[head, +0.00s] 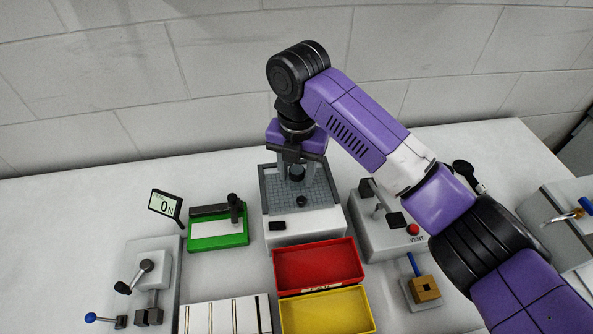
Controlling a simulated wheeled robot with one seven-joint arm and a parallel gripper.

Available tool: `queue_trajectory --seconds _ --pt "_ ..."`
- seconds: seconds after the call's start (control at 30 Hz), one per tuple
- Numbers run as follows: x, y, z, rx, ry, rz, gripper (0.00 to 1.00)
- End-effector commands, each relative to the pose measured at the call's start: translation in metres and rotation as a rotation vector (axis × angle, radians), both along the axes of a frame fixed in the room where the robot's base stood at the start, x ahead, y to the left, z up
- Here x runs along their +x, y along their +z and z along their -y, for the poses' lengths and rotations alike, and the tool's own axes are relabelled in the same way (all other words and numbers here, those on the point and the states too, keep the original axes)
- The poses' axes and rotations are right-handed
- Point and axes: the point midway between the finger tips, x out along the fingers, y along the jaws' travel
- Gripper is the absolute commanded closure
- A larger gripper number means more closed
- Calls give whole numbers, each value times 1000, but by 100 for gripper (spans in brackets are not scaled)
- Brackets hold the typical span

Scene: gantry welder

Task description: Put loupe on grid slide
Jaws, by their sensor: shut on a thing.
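My gripper (297,164) points down over the grey gridded plate (322,195) at the back middle of the table. It is shut on a small dark round thing (297,174), which looks like the loupe. The gridded plate, seemingly the grid slide, lies on a white-fronted block. Another small black round piece (301,201) is on the grid, nearer the front. I cannot tell whether the held thing touches the grid. My gripper and wrist hide the back of the plate, and the fingertips are small and dark.
In front of the block are a red bin (318,268) and a yellow bin (327,311). A green stand (218,229) with a black post is on the left. A grey box with a red button (413,230) is on the right. The wall is close behind.

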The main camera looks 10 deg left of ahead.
Motion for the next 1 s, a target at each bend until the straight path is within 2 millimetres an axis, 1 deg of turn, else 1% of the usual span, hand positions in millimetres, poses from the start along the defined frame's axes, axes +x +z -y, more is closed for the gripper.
queue_trajectory --seconds 0.13,0.17,0.2,0.27,0.57,0.67,0.77,0.87,1.0 --pt "0 -3 0 0 0 -1 97" --pt "0 -3 0 0 1 -1 54" --pt "0 -2 0 0 1 -1 46" --pt "0 -2 0 0 1 0 36" --pt "0 -2 0 0 0 0 36" --pt "0 3 0 0 0 1 36" --pt "1 14 0 1 1 2 36" --pt "1 33 -1 2 2 4 36" --pt "1 63 0 0 2 3 36"
